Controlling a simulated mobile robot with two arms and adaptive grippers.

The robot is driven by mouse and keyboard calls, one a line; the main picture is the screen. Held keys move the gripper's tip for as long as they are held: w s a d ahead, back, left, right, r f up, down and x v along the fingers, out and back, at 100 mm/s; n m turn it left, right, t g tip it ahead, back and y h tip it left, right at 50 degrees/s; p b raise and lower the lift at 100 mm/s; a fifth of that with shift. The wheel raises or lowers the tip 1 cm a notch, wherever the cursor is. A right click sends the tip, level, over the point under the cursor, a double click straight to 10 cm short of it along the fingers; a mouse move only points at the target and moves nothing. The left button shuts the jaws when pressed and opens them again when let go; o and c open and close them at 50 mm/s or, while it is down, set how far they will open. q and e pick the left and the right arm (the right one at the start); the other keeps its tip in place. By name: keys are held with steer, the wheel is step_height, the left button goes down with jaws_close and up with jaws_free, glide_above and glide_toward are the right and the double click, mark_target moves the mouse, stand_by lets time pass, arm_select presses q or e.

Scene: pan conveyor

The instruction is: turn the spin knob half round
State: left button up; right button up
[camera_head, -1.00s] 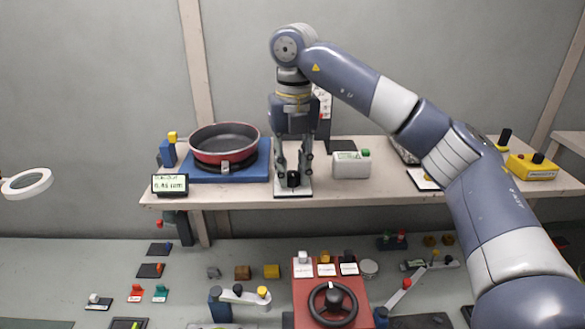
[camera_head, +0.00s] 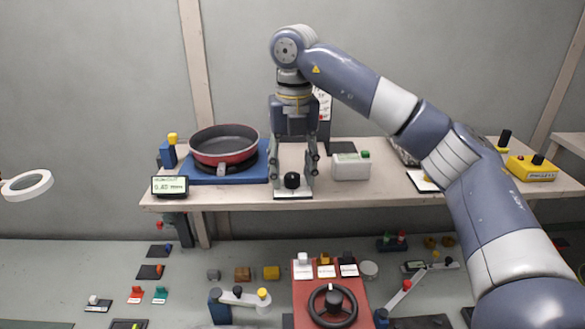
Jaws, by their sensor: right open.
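The likely spin knob (camera_head: 292,180) is a small black round knob on a white plate (camera_head: 293,194) at the front of the raised shelf. My right gripper (camera_head: 293,174) points straight down over it. Its two fingers stand apart, one on each side of the knob, and it is open. I cannot tell whether either finger touches the knob. My left gripper is not in view.
A red pan (camera_head: 223,146) on a blue base (camera_head: 205,176) stands left of my gripper, with a small display (camera_head: 170,186) before it. A white box (camera_head: 350,166) stands close on the right. Below, a red panel carries a steering wheel (camera_head: 333,306).

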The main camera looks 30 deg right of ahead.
mark_target(293, 175)
step_height(293, 175, up, 12)
stand_by(0.7)
